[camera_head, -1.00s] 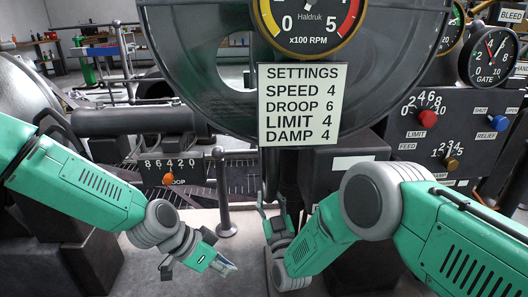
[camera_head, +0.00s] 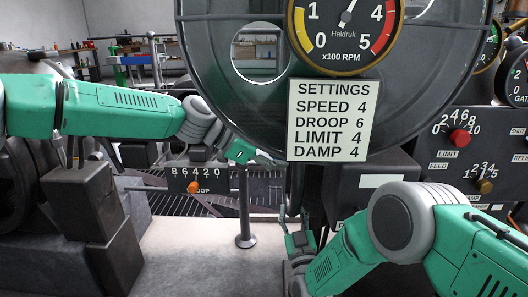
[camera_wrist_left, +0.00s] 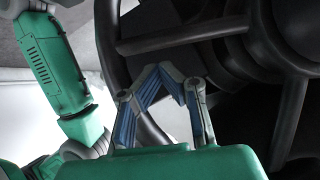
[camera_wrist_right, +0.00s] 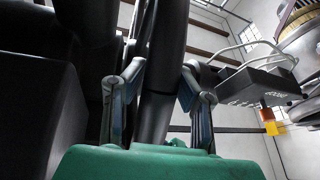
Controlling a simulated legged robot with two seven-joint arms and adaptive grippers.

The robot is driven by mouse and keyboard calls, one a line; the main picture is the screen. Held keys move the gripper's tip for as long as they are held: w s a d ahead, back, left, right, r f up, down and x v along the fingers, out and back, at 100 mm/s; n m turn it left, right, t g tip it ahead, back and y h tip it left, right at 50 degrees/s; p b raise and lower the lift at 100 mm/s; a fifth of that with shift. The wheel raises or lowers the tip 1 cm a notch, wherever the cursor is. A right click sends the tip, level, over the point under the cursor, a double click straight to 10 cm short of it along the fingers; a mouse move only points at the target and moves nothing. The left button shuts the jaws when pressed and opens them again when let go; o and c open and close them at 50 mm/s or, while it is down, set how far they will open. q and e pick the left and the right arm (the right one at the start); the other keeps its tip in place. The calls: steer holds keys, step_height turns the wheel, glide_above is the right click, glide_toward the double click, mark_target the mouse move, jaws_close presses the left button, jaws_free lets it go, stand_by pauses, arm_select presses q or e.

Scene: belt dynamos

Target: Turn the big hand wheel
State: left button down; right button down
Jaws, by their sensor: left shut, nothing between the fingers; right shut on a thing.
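The big hand wheel shows in the left wrist view as a dark rim (camera_wrist_left: 112,55) with thick spokes running to a hub at upper right. In the head view only a dark, nearly edge-on strip (camera_head: 292,186) shows below the settings sign. My left gripper (camera_head: 270,158) is shut and empty beside it; its fingers (camera_wrist_left: 181,88) meet in front of the rim. My right gripper (camera_head: 292,215) is low at the strip. In the right wrist view its fingers (camera_wrist_right: 158,95) are on either side of a dark bar (camera_wrist_right: 155,112), apparently the wheel's rim.
A settings sign (camera_head: 332,119) and an rpm gauge (camera_head: 345,25) hang above the grippers. A short post (camera_head: 244,205) stands left of the right gripper.

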arm_select(q)
steer(key=shift+x, duration=1.45)
